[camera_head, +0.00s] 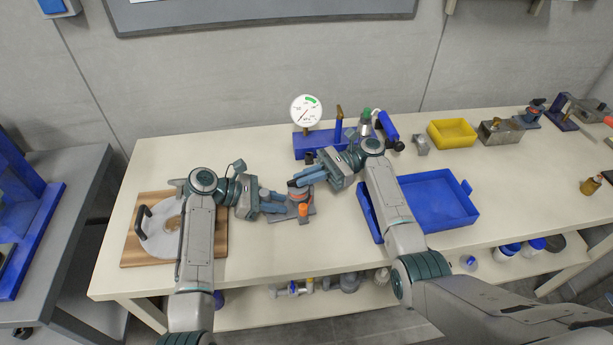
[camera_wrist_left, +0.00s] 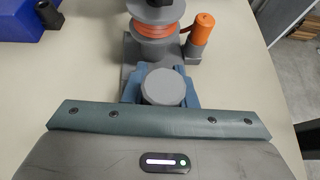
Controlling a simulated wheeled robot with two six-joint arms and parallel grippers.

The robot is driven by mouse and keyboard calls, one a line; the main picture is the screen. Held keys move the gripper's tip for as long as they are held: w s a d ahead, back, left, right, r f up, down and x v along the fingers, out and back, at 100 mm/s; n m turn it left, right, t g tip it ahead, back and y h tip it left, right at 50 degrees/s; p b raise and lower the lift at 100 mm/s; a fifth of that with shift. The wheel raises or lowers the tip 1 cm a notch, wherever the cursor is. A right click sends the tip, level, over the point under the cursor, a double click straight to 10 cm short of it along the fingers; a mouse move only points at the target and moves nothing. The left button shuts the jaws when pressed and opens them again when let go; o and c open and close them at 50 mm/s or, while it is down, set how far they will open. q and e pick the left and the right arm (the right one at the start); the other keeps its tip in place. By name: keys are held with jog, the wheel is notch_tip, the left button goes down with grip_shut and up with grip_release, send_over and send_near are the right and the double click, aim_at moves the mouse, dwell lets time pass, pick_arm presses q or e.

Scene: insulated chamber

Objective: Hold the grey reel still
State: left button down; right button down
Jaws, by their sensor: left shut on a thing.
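The grey reel (camera_wrist_left: 155,14), wound with orange line, stands on a grey base in the left wrist view. An orange cylinder (camera_wrist_left: 201,30) stands at its right side. My left gripper (camera_wrist_left: 164,84) is shut on a round grey part of the reel's base, with blue fingers on both sides of it. In the head view the reel (camera_head: 299,196) is partly hidden, with my left gripper (camera_head: 282,204) at its left. My right gripper (camera_head: 298,181) is close above the reel; the gap between its fingers is unclear, and I cannot tell if it touches anything.
A blue block with a dial gauge (camera_head: 306,111) stands behind the reel. A blue tray (camera_head: 436,202) lies to the right, partly behind my right arm. A wooden board (camera_head: 131,252) with a white disc is at the left. The table (camera_head: 270,245) is clear in front of the reel.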

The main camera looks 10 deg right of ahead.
jog(key=shift+g, duration=0.3)
jog(key=shift+w+a+n+g+h, duration=0.15)
jog(key=shift+n+g+h, duration=0.25)
jog(key=shift+n+g, duration=0.35)
jog(key=c, duration=1.5)
grip_release()
jog(key=shift+c, duration=0.2)
notch_tip(320, 180, up, 10)
